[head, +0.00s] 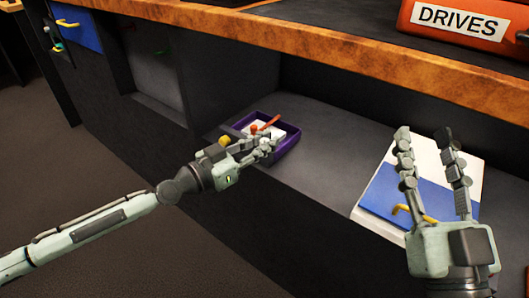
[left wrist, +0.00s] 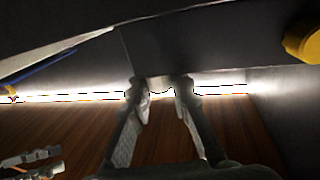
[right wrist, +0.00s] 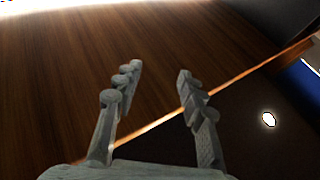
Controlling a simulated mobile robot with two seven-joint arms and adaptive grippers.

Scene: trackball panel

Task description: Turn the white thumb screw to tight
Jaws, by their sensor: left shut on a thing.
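My left gripper (head: 268,146) reaches in from the left to the front edge of the purple tray. In the left wrist view its fingers (left wrist: 161,88) are closed on a small pale piece against a dark surface. I take this piece to be the white thumb screw; the fingers hide most of it, and I cannot tell how far it is turned. My right gripper (head: 425,140) is open and empty, raised at the right in front of the blue and white panel. The right wrist view also shows its fingers (right wrist: 158,78) apart with nothing between them.
A purple tray (head: 291,143) holds a white item and an orange-handled thing (head: 268,123). A yellow knob (head: 224,141) is beside my left gripper. A blue and white panel (head: 378,190) lies right. An orange DRIVES box (head: 470,45) stands on the wood-edged shelf (head: 300,45).

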